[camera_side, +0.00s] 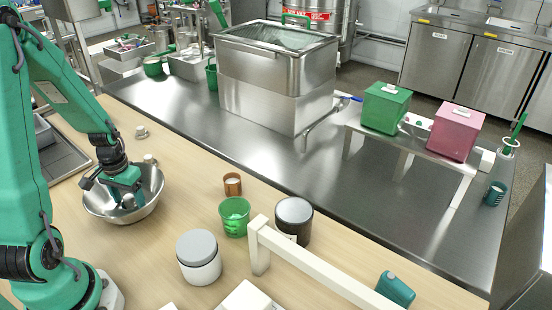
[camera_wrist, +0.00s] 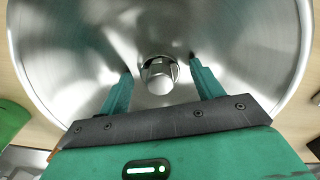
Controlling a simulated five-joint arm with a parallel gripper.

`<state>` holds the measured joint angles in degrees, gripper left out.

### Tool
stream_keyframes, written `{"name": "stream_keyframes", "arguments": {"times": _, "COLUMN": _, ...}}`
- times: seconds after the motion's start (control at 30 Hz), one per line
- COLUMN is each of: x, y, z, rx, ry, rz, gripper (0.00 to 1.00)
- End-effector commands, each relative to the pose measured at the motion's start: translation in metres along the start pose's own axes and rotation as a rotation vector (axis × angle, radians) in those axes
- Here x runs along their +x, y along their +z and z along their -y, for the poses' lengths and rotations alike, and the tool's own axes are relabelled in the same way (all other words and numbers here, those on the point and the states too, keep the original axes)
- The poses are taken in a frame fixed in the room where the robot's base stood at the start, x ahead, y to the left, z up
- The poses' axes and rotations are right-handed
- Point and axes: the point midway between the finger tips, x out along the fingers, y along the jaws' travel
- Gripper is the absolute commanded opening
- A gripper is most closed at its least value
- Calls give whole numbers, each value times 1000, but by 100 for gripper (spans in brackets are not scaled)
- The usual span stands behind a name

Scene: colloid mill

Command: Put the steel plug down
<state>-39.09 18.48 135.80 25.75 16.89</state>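The steel plug (camera_wrist: 158,76) is a small shiny metal piece in the bottom of a wide steel bowl (camera_wrist: 60,50). My gripper (camera_wrist: 160,68) is open, with its two green fingers apart on either side of the plug and a gap showing on both sides. In the side view my gripper (camera_side: 124,197) reaches down into the bowl (camera_side: 150,205) on the wooden counter at the left. The plug is hard to make out there among the fingers.
Small metal pieces stand behind the bowl (camera_side: 140,132). Wood between bowl and cups is clear.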

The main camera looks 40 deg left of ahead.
Motion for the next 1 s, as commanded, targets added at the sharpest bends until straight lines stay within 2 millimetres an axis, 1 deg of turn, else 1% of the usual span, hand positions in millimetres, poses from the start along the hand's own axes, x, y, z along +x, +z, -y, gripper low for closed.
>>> {"name": "stream_keyframes", "arguments": {"times": 0.27, "x": -2, "y": 0, "z": 0, "rx": 0, "ry": 0, "rz": -1, "gripper": 66}}
{"name": "stream_keyframes", "arguments": {"times": 0.47, "x": -12, "y": -1, "z": 0, "rx": 0, "ry": -1, "rz": -3, "gripper": 66}}
{"name": "stream_keyframes", "arguments": {"times": 0.67, "x": -30, "y": -1, "z": 0, "rx": 0, "ry": -1, "rz": -5, "gripper": 66}}
{"name": "stream_keyframes", "arguments": {"times": 1.0, "x": -75, "y": -1, "z": 0, "rx": 0, "ry": -2, "rz": -6, "gripper": 66}}
